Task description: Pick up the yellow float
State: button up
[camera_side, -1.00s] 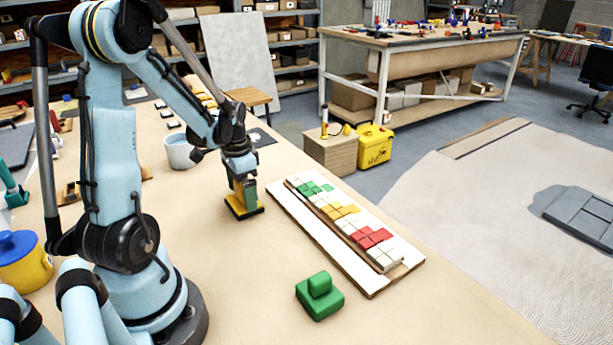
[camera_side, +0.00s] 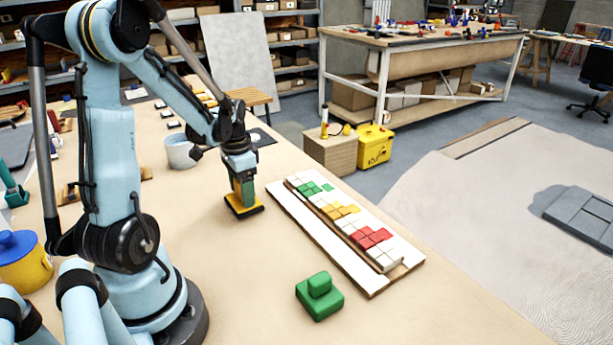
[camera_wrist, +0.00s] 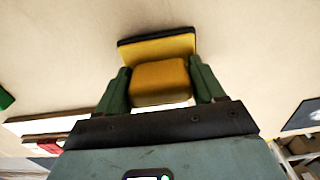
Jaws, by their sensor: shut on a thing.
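The yellow float (camera_side: 244,206) is a flat yellow block with a dark underside, on or just above the table left of the mosaic panel; I cannot tell if it touches the table. In the wrist view the float (camera_wrist: 155,48) shows its yellow plate with a thick yellow handle between the fingers. My gripper (camera_side: 243,190) is above the float and shut on its handle. The green fingers of my gripper (camera_wrist: 160,85) stand on both sides of the handle in the wrist view.
A mosaic panel (camera_side: 318,240) with white, green, yellow and red tiles lies to the right. A green float (camera_side: 320,296) sits in front. A pale bucket (camera_side: 180,152) stands behind my gripper. The table between float and green float is clear.

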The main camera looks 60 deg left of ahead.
jog(key=shift+r, duration=0.4)
jog(key=r, duration=0.2)
jog(key=d+r, duration=0.1)
jog(key=shift+w+d+r, duration=0.15)
jog(key=shift+d+r, duration=0.05)
jog(key=shift+r, duration=0.15)
jog(key=w+d+r, duration=0.1)
jog(key=d+r, duration=0.5)
jog(key=d, duration=0.4)
jog(key=shift+w, duration=0.4)
jog(key=o, duration=0.6)
jog(key=c, duration=0.4)
jog(key=shift+o, duration=0.2)
